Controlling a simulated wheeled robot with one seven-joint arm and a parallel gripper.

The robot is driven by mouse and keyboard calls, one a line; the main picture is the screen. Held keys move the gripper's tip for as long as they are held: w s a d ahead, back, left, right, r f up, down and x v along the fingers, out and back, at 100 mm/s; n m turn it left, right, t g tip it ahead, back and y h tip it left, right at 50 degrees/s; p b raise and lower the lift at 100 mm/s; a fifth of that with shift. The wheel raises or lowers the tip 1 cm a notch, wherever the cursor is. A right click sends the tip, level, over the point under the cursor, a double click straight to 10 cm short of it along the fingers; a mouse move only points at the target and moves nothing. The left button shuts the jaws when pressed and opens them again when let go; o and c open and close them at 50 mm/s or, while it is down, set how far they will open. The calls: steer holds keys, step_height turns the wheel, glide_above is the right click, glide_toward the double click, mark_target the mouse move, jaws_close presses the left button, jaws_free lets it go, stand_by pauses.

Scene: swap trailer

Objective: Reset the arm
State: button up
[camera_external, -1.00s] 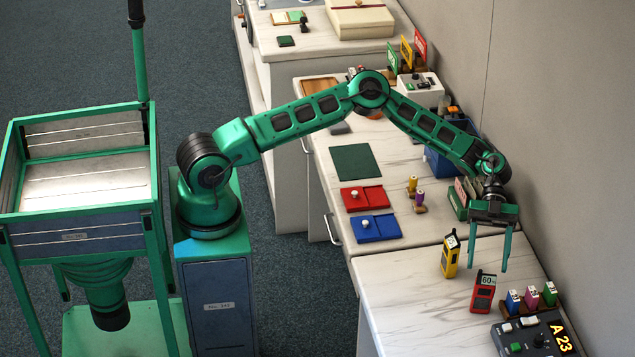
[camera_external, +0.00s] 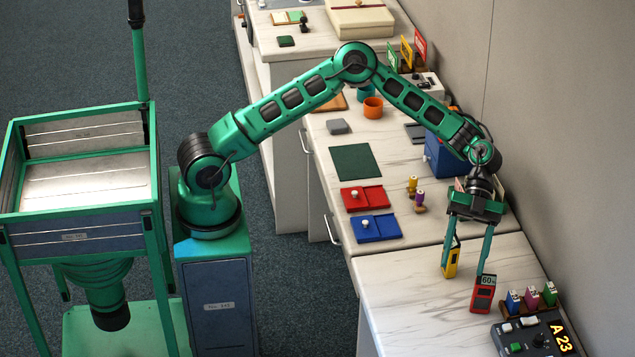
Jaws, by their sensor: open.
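My green arm reaches over the counter from my base on the left. My gripper (camera_external: 463,272) points down with its two long green fingers spread apart. One finger overlaps the yellow device (camera_external: 451,263) in the picture, and the other ends by the top of the red device (camera_external: 482,295) marked 60. I cannot tell whether either finger touches a device. Nothing shows held between the fingers. Both devices stand upright on the near counter (camera_external: 405,307).
A blue tray (camera_external: 376,229), a red tray (camera_external: 364,198) and a dark green mat (camera_external: 356,161) lie on the counter. A grey console (camera_external: 535,336) showing A 23 and several coloured blocks sit at the right. A blue bin (camera_external: 442,158) stands by the wall. The near counter's left part is clear.

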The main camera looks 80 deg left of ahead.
steer(key=s+a+r+n+t+y, duration=0.1)
steer(key=s+a+r+n+y, duration=0.2)
steer(key=s, duration=0.5)
steer(key=s+a+r+n+t+y, duration=0.1)
steer(key=s+a+n+y, duration=0.15)
steer(key=s+a, duration=0.45)
steer(key=s+a+n+t+y, duration=0.3)
steer(key=s+a+n, duration=0.7)
steer(key=s+a, duration=1.1)
steer(key=s+y, duration=0.1)
steer(key=s, duration=0.2)
steer(key=shift+s+r+t+y, duration=0.2)
steer(key=shift+s+t+y, duration=0.05)
steer(key=shift+t+y, duration=0.1)
